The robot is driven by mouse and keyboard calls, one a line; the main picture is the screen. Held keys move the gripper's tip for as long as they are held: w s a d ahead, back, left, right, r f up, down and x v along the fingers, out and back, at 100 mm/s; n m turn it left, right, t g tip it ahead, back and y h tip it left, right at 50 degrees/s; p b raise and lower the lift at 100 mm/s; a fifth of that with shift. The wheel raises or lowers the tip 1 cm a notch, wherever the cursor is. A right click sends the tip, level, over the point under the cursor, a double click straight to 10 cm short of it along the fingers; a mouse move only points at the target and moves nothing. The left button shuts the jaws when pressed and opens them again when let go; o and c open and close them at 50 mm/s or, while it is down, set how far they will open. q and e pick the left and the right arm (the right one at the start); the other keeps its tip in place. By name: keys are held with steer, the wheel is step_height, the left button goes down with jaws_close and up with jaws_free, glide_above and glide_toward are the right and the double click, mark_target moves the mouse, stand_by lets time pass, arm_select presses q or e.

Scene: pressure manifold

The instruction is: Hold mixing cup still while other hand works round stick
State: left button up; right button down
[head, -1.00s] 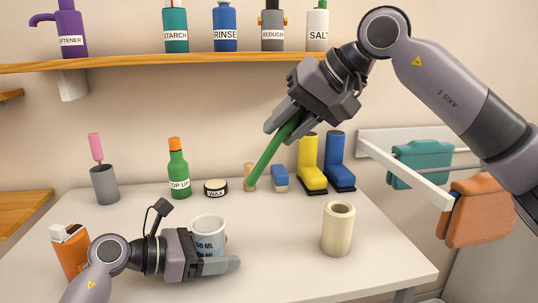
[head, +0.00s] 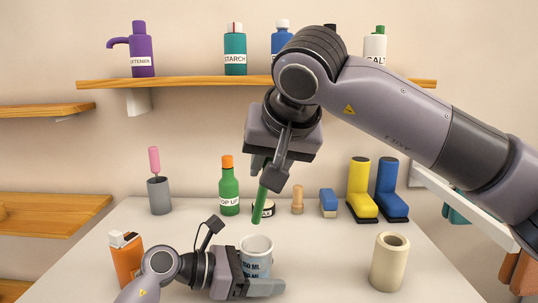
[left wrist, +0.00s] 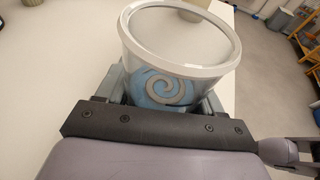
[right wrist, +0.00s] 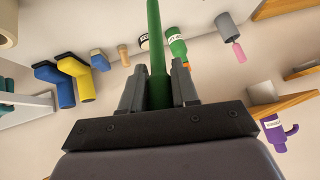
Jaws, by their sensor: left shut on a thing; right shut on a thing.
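The mixing cup (head: 256,252) is clear with a white rim and volume marks, and stands upright on the table. My left gripper (head: 268,284) is shut on it; the left wrist view also shows the cup (left wrist: 180,45) between the fingers, with a blue patch and a grey spiral inside. The green stick (head: 261,203) hangs almost upright, its lower end above and apart from the cup rim. My right gripper (head: 268,174) is shut on the stick's upper part; the right wrist view shows the stick (right wrist: 157,50) between its fingers.
A cream cylinder (head: 389,262) stands right of the cup. An orange container (head: 126,262) is at the left. Behind are a green bottle (head: 229,192), a grey holder (head: 159,197), a blue brush (head: 328,203) and yellow and blue boots (head: 361,190). A wooden shelf (head: 180,83) hangs above.

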steer(key=shift+d+f, duration=0.7)
steer(key=shift+f, duration=0.85)
glide_toward(259, 242)
steer(key=shift+x, duration=2.1)
